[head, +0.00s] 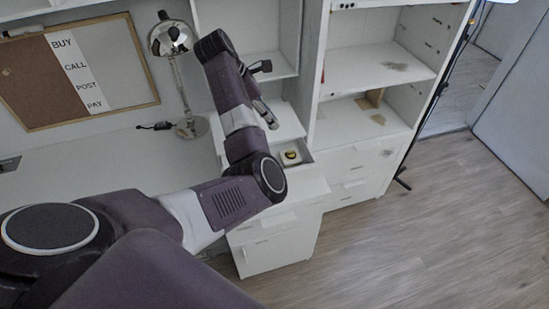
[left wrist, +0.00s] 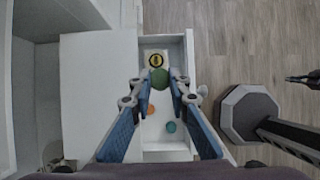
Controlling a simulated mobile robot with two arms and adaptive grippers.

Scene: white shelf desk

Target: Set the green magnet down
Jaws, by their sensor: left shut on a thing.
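My left gripper (left wrist: 161,76), with blue finger pads, is shut on the green magnet (left wrist: 160,80), a round green piece held between the fingertips in the left wrist view. The gripper is over an open white drawer (left wrist: 188,52). In the head view the left gripper (head: 266,108) is beside the desk shelves, and the green magnet cannot be made out there. A dark tool at the right edge of the left wrist view looks like my right gripper (left wrist: 300,78); its jaws are too small to read.
A yellow and black piece (left wrist: 156,60) lies at the drawer's far end. An orange piece (left wrist: 151,109) and a teal piece (left wrist: 171,127) lie lower in the drawer. A white desk surface (left wrist: 95,90) is to its left. A chrome lamp (head: 172,38) stands on the desk.

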